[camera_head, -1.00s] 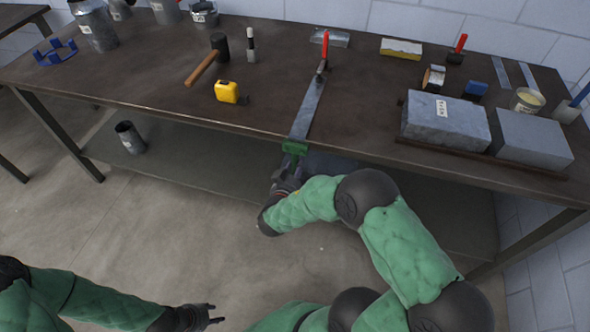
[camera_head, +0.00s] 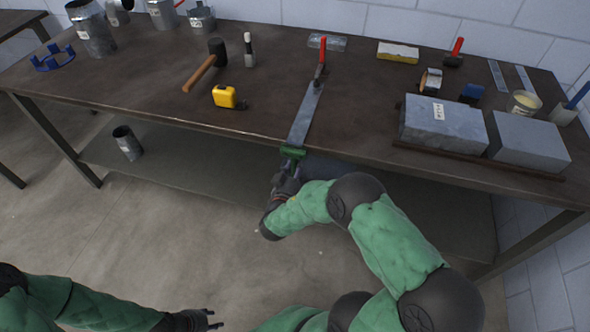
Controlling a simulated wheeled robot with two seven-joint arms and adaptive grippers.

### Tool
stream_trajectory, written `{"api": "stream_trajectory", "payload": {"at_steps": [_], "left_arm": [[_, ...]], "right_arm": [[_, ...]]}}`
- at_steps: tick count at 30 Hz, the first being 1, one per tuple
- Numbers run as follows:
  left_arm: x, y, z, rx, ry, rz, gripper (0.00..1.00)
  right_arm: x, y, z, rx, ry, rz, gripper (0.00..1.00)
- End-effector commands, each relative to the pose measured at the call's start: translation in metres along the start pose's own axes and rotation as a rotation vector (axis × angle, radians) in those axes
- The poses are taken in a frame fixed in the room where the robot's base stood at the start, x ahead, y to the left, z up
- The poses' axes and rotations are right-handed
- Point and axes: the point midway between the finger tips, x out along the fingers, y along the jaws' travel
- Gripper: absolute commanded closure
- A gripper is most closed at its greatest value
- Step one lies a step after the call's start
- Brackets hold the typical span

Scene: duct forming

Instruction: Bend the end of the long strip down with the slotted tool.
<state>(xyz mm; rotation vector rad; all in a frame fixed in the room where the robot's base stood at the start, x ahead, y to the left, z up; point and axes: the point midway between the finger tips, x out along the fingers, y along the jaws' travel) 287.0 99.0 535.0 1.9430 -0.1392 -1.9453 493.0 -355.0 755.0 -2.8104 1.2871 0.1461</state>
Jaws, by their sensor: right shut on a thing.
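The long grey metal strip (camera_head: 307,115) lies on the workbench and its near end reaches the front edge. A red-handled clamp (camera_head: 321,65) stands on its far part. The green slotted tool (camera_head: 292,153) is at the strip's near end, by the bench edge. Whether the strip sits inside the slot is too small to tell. My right gripper (camera_head: 284,183) is shut on the tool from below, in front of the bench, and the arm partly hides it. My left gripper (camera_head: 212,319) is open and empty, low over the floor and away from the bench.
A yellow tape measure (camera_head: 225,96) and a wooden-handled mallet (camera_head: 205,66) lie left of the strip. Two grey blocks (camera_head: 443,122) rest on a board to the right. A metal can (camera_head: 127,143) stands on the lower shelf.

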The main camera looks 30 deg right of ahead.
Motion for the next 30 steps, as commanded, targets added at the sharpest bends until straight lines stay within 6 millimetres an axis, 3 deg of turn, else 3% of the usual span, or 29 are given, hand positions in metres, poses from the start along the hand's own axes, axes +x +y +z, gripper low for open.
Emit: {"api": "stream_trajectory", "payload": {"at_steps": [1, 30], "left_arm": [[0.000, 0.000, 0.000, 0.000, 0.000, 0.000, 0.60], [-0.026, 0.009, 0.001, 0.000, 0.000, 0.000, 0.60]], "right_arm": [[0.004, 0.000, -0.009, 0.012, 0.018, 0.007, 1.00], [-0.011, 0.000, -0.008, 0.007, -0.126, 0.004, 1.00]]}}
